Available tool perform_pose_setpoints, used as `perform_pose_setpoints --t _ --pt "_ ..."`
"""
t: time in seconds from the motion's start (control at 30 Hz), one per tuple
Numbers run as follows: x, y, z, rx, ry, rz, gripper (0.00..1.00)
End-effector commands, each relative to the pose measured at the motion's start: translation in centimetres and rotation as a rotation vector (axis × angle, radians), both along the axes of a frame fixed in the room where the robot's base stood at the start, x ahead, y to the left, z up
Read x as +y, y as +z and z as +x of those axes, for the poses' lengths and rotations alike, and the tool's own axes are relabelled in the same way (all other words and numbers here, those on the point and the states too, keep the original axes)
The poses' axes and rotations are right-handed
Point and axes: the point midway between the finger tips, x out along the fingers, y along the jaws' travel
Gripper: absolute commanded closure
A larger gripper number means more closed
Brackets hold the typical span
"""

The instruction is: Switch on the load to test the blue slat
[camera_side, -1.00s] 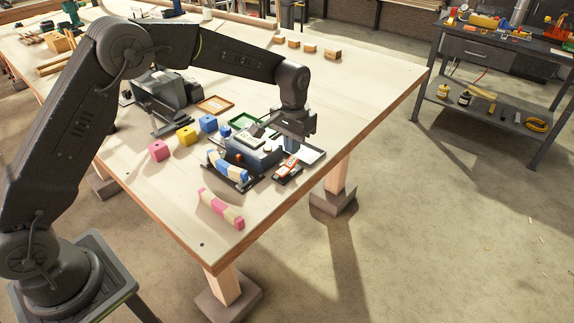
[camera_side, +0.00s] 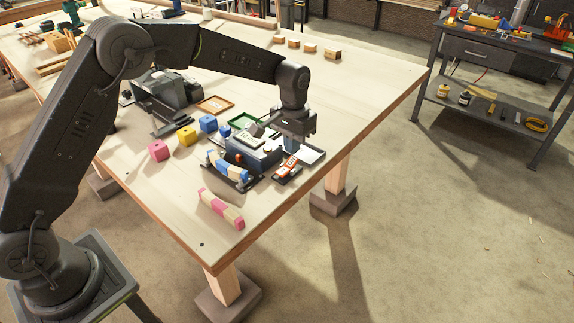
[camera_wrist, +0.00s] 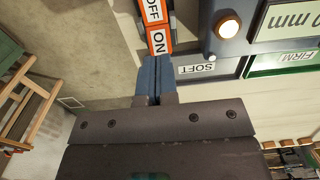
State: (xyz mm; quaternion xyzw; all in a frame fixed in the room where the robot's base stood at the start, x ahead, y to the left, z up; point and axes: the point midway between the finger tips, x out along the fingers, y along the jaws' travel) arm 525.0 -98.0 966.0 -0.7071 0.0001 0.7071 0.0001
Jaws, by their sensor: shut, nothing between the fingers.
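The blue slat (camera_side: 230,167), a bowed lath with blue and wood-coloured bands, lies on the front of the dark test rig (camera_side: 255,153). The orange switch (camera_side: 287,169) sits at the rig's right; its OFF and ON labels show in the wrist view (camera_wrist: 157,37). My gripper (camera_side: 291,145) is just behind the switch in the side view. In the wrist view its blue fingers (camera_wrist: 153,75) are together and empty, tips by the ON end; I cannot tell if they touch. The round lamp (camera_wrist: 228,28) looks bright. The display (camera_wrist: 292,18) is cut off, showing "0 mm".
A pink-banded lath (camera_side: 220,208) lies near the table's front edge. Pink (camera_side: 159,151), yellow (camera_side: 187,136) and blue (camera_side: 208,124) blocks stand left of the rig. Trays labelled SOFT (camera_wrist: 205,68) and FIRM (camera_wrist: 285,63) lie close by.

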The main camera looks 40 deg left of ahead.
Motion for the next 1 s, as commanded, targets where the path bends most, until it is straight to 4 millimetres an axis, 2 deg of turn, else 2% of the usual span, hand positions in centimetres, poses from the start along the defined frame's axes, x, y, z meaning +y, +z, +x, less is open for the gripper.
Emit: perform_pose_setpoints --t 1.0 --pt "0.0 -1.1 0.0 0.001 0.0 0.0 1.0"
